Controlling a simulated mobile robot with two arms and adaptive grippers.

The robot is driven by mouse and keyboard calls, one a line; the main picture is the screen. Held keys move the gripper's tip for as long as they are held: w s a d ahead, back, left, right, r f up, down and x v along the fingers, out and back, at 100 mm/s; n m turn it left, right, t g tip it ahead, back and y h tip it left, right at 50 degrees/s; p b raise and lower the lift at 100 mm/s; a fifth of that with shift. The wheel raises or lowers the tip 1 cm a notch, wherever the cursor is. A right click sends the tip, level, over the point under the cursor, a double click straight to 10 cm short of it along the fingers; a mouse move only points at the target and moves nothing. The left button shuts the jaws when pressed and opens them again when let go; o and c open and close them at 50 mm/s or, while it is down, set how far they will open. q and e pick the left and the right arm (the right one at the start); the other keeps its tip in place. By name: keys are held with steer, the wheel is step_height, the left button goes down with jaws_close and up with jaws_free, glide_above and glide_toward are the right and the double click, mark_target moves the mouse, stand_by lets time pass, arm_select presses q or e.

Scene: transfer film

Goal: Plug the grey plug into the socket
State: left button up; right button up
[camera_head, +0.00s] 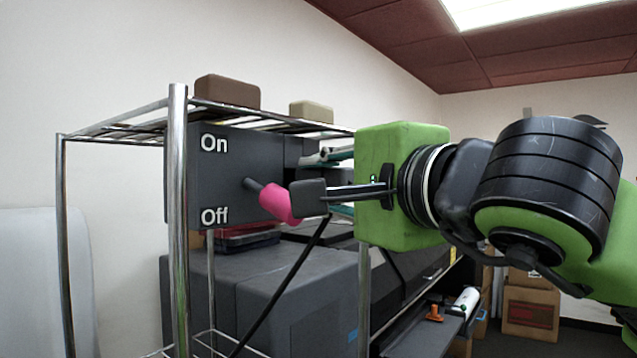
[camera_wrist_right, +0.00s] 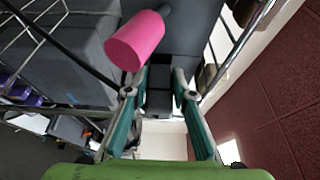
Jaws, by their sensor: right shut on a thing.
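The grey plug (camera_head: 308,197) is a dark block at the front of my right gripper (camera_head: 325,187), right beside the pink handle. My right gripper, with teal fingers, points left and is shut on it. In the right wrist view dark grey shows between the fingers (camera_wrist_right: 158,93), and the plug's outline is hard to tell from the dark surfaces behind. A black cord (camera_head: 290,278) runs down from the fingertips. I cannot make out the socket. My left gripper is in neither view.
A dark box (camera_head: 210,175) marked On and Off, with a pink-handled lever (camera_head: 278,203), stands on a wire rack (camera_head: 178,230). A brown block (camera_head: 228,91) and a beige block (camera_head: 311,112) lie on top. A large grey machine (camera_head: 250,290) stands below.

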arm_select(q)
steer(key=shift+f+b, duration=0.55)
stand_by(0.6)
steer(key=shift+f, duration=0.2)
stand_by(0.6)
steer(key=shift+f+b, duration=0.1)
steer(key=shift+b, duration=0.25)
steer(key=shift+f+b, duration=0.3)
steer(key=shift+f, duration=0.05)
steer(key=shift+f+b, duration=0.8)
steer(key=shift+b, duration=0.05)
stand_by(1.9)
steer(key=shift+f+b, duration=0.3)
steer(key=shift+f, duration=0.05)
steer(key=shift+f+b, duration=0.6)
stand_by(1.7)
